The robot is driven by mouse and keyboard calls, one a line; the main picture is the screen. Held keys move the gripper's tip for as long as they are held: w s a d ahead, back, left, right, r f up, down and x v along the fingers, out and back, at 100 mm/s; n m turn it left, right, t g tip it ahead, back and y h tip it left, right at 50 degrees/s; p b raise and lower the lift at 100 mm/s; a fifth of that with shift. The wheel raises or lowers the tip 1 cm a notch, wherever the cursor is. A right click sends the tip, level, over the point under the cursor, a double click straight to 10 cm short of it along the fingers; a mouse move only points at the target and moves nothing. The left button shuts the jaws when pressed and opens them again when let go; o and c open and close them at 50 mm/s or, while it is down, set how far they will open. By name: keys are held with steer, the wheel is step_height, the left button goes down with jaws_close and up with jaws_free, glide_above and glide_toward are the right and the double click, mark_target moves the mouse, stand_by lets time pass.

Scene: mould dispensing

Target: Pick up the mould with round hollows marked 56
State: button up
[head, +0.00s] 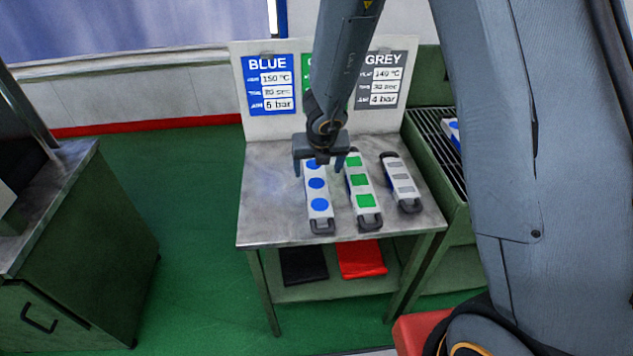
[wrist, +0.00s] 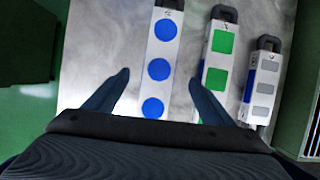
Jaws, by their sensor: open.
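The mould with round blue hollows (head: 318,194) lies on the metal table, its long side running away from me and a dark handle at its near end. It also shows in the wrist view (wrist: 147,55), with a small mark at its end too small to read. My gripper (head: 319,172) is open above the far part of this mould. In the wrist view my gripper's fingers (wrist: 160,80) stand apart on either side of the mould, the right one close to the green mould. Nothing is held. The arm hides part of the mould's far end.
A mould with green square hollows (head: 362,193) lies just right of the blue one. A mould with grey hollows (head: 401,183) lies further right. A sign board (head: 268,126) stands behind. A slatted green rack (head: 438,130) borders the right; the table's left side (head: 267,190) is clear.

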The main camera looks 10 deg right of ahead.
mark_target(316, 183)
steer(key=shift+b+x, duration=0.9)
steer(key=shift+x, duration=0.5)
steer(key=b+x, duration=0.1)
steer(key=x, duration=0.1)
steer(key=b+x, duration=0.1)
steer(key=b, duration=0.1)
steer(key=shift+s+f, duration=0.25)
steer(key=shift+f, duration=0.3)
steer(key=shift+w+f+b, duration=0.3)
steer(key=shift+f+b, duration=0.1)
steer(key=shift+f, duration=0.2)
steer(key=shift+a+r, duration=0.1)
steer(key=c, duration=1.9)
steer(key=shift+o, duration=0.2)
